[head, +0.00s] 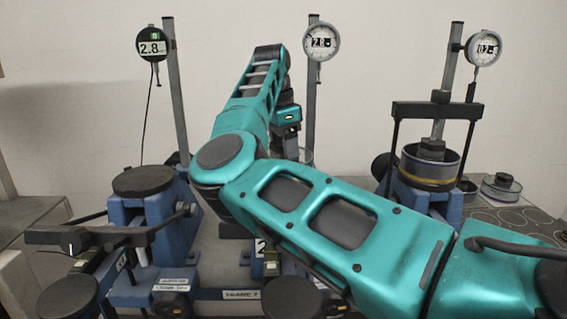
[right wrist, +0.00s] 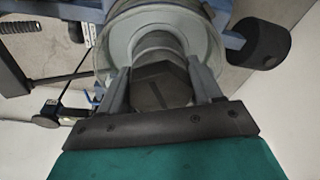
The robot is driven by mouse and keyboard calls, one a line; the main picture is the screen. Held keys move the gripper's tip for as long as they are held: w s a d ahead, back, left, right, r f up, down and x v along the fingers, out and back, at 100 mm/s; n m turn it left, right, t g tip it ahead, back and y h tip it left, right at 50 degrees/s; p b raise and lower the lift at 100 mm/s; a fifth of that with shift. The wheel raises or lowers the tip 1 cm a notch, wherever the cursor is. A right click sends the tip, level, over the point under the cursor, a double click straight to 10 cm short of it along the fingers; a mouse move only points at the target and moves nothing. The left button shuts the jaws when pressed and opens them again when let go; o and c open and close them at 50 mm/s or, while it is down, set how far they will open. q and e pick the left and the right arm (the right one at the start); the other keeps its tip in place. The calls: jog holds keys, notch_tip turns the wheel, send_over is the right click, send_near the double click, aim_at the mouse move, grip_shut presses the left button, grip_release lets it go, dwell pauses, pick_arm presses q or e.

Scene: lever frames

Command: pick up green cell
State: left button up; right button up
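My right arm crosses the head view and bends down at the middle lever frame, with its gripper (head: 288,118) partly hidden behind the forearm. In the right wrist view the fingers of my right gripper (right wrist: 160,92) stand well apart, one on each side of a dark angular cap (right wrist: 158,82). A pale round cell rim (right wrist: 106,50) surrounds the cap. I cannot tell whether the fingers touch anything. No green band shows on any cell; the middle cell is mostly hidden by my arm in the head view. My left gripper is not in view.
The right frame carries a cell with a yellow band (head: 430,174) under a dark crossbar (head: 437,109). Posts and gauges stand close around. A small round item (head: 501,186) sits far right.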

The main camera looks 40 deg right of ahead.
grip_shut()
jog(key=shift+r, duration=0.1)
dwell(0.3)
jog(key=shift+r, duration=0.1)
